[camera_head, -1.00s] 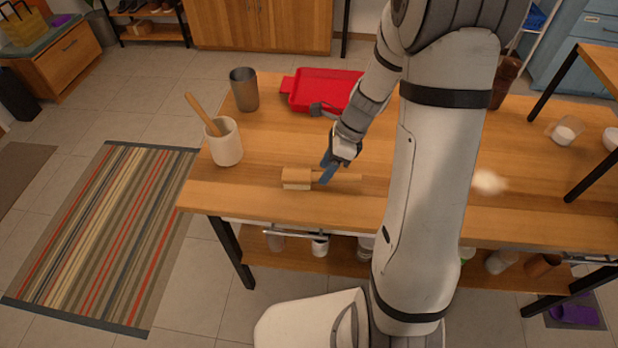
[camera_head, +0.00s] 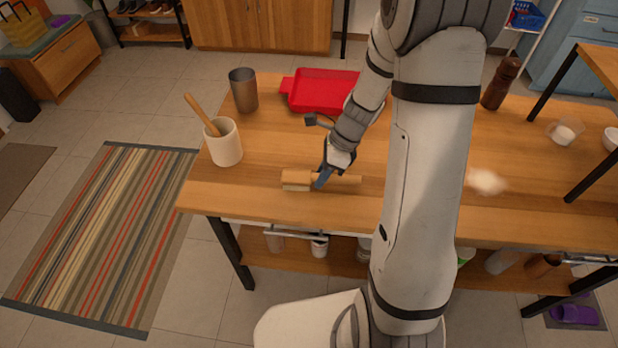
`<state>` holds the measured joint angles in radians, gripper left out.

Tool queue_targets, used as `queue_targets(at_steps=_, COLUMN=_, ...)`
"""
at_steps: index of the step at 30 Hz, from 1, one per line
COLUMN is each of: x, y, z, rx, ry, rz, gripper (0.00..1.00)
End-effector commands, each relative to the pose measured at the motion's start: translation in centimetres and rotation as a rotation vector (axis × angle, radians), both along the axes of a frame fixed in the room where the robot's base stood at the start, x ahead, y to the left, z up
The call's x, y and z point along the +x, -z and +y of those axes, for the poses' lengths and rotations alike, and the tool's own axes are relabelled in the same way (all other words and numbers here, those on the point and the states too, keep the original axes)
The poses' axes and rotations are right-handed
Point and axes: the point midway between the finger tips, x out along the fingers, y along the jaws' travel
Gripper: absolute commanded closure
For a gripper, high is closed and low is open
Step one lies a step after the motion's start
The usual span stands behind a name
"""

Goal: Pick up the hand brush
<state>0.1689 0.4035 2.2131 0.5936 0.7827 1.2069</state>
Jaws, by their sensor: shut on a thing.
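The hand brush (camera_head: 296,180) has a wooden body with pale bristles on its left end and a wooden handle pointing right. It is at the near part of the wooden table (camera_head: 250,205), left of my arm. The fingers hide a short piece of the handle. I cannot tell whether the brush touches the tabletop or is slightly above it.
A white crock (camera_head: 226,146) with a wooden utensil and a metal cup (camera_head: 243,92) stand at the left. A red dustpan (camera_head: 318,92) lies behind the gripper. A pepper mill (camera_head: 500,84) and a pale powder heap (camera_head: 486,181) are right of my arm. The table's front edge is close.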

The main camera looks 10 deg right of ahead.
Motion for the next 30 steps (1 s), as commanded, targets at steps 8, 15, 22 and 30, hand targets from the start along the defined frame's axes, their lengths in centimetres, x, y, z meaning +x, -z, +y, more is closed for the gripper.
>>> queue_targets(at_steps=8, x=0.0, y=-0.1, z=0.0, rx=0.000, ry=-0.001, rz=0.000, gripper=1.00)
queue_targets(at_steps=15, x=0.1, y=-3.1, z=0.0, rx=0.000, ry=-0.002, rz=-0.007, gripper=1.00)
queue_targets(at_steps=22, x=0.1, y=-7.7, z=0.1, rx=0.001, ry=-0.001, rz=-0.005, gripper=1.00)
queue_targets(at_steps=30, x=0.0, y=-10.0, z=0.1, rx=0.001, ry=-0.002, rz=-0.001, gripper=1.00)
